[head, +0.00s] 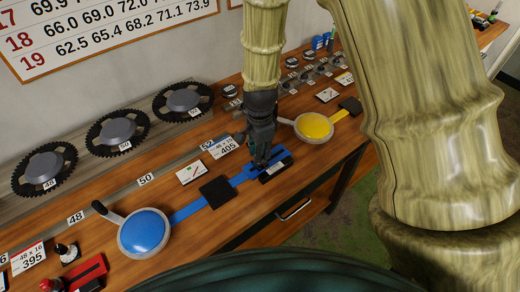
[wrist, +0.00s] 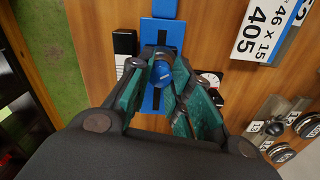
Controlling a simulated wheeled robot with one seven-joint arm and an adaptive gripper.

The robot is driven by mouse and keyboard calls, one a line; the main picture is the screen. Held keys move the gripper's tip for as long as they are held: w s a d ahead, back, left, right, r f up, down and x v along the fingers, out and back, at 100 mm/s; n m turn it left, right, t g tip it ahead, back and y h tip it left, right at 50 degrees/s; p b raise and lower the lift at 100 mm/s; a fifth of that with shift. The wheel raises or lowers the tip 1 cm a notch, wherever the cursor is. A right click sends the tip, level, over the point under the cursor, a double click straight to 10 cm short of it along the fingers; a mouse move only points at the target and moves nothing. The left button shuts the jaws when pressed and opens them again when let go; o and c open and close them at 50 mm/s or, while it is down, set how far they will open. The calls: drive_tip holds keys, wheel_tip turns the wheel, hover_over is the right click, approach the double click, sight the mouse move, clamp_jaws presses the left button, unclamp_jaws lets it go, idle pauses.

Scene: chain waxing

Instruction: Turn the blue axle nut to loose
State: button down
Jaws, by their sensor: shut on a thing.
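The blue axle nut (wrist: 161,74) is a round blue knob on a blue bar fixture (wrist: 163,32) in the wrist view. My gripper (wrist: 163,62) has its teal-padded fingers on both sides of the nut and is shut on it. In the head view my gripper (head: 261,162) points down onto the blue fixture (head: 242,178) near the bench's front edge. The fingers hide the nut there. Which way the nut is turned cannot be told.
A blue round pad (head: 144,231) with a lever stands left, and a yellow one (head: 313,126) right. A small black box (head: 275,170) lies close to my gripper. Black chainrings (head: 117,132) line the wall. A 405 label (wrist: 268,25) lies beside the fixture.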

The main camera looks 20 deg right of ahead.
drive_tip(key=shift+n, duration=0.4)
drive_tip(key=c, duration=1.3)
unclamp_jaws()
drive_tip(key=shift+r, duration=6)
